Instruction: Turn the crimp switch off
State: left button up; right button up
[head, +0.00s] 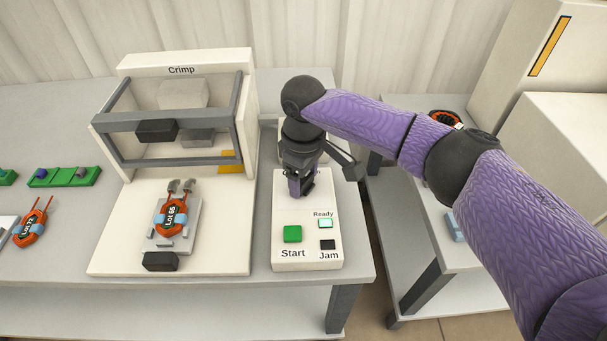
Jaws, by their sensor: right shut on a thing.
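A white control box (306,259) stands on the table to the right of the Crimp machine (190,62). Its face has a green Start button (292,234), a pale lit Ready lamp (324,223) and a dark Jam lamp (327,245). My right gripper (301,190) points down at the upper part of this box, shut on the crimp switch. The gripper hides the switch and most of the label there, so I cannot tell the switch's position. My left gripper is out of view.
An orange wire coil (171,219) marked "Lot 65" sits in a fixture before the machine's raised guard frame (107,122). Another orange coil (31,226) and a green tray (78,176) lie left. A side table stands right, beyond a gap.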

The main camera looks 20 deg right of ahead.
jog(key=shift+r+n+p, duration=0.1)
jog(key=shift+n+p, duration=0.2)
jog(key=shift+p, duration=0.2)
jog(key=shift+r+n+p, duration=0.1)
jog(key=shift+n+p, duration=0.5)
jog(key=shift+p, duration=0.05)
jog(key=n+p, duration=0.1)
jog(key=n, duration=0.1)
jog(key=shift+n+p, duration=0.3)
jog(key=shift+p, duration=0.05)
jog(key=n+p, duration=0.1)
jog(key=n, duration=0.1)
jog(key=shift+n, duration=0.3)
jog(key=n, duration=0.2)
jog(key=shift+f+n, duration=0.2)
jog(key=shift+n, duration=0.2)
jog(key=n, duration=0.3)
jog(key=shift+n+p, duration=0.3)
jog(key=shift+p, duration=0.05)
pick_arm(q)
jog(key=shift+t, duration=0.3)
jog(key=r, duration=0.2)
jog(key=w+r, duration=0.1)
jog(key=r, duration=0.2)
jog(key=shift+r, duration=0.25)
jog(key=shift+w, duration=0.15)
pick_arm(e)
jog(key=shift+n, duration=0.3)
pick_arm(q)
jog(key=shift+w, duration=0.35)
